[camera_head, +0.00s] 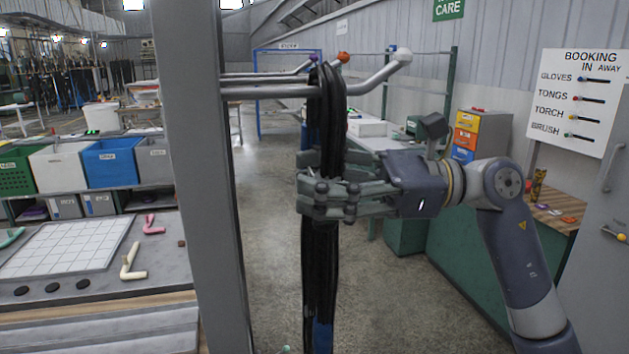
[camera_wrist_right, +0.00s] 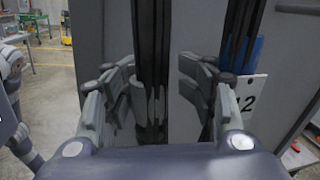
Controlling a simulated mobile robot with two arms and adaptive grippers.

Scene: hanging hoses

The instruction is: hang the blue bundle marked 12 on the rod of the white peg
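A black hose bundle (camera_head: 320,265) hangs in front of the white-tipped peg (camera_head: 403,56), its top loop at the peg's rod. The loop appears to pass over the rod, but I cannot tell whether it rests there. Blue shows low on the hoses. In the right wrist view, a white tag marked 12 (camera_wrist_right: 246,97) hangs by a blue part (camera_wrist_right: 252,58), right of my fingers. My right gripper (camera_head: 325,185) is around the hoses below the rod. Its fingers stand apart in the wrist view (camera_wrist_right: 158,85), with black hose between them and a gap on the right. My left gripper is out of view.
An orange-tipped peg (camera_head: 343,58) and a purple-tipped peg (camera_head: 314,59) sit behind the white one. A grey post (camera_head: 200,180) stands left of the bundle. A bench with a gridded white board (camera_head: 65,247) is at left. A green-sided counter is at right.

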